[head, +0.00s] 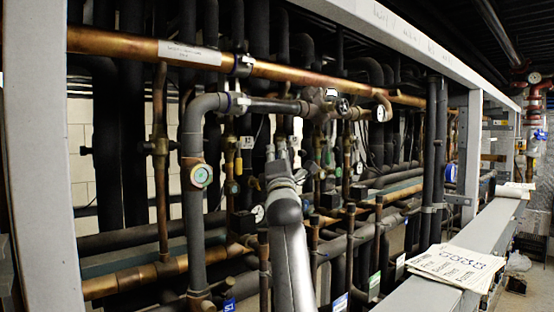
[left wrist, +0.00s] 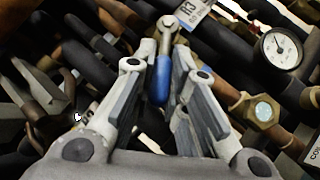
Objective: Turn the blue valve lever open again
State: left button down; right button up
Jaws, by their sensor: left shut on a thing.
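The blue valve lever (left wrist: 160,82) shows in the left wrist view, with a blue grip and a bare metal end pointing to the top of the picture. My left gripper (left wrist: 157,70) is shut on the blue grip, one finger on each side of it. In the head view my left gripper (head: 282,152) reaches in among the pipes near the middle, its arm rising from the bottom edge. I cannot make out the lever there; the gripper and pipes hide it. My right gripper is in neither view.
A copper pipe (head: 130,43) runs across the rack above my gripper. Dark insulated pipes crowd around it. In the left wrist view a round gauge (left wrist: 282,48) and a brass hex fitting (left wrist: 262,110) sit to the right. Papers (head: 455,266) lie on the grey beam.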

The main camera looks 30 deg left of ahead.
pick_arm(q)
jog(key=shift+w+f+n+y, duration=0.2)
jog(key=shift+f+n+y, duration=0.2)
jog(key=shift+n, duration=0.1)
jog(key=c, duration=1.5)
grip_release()
jog(key=shift+s+r, duration=0.1)
jog(key=shift+o, duration=0.3)
jog(key=shift+r, duration=0.1)
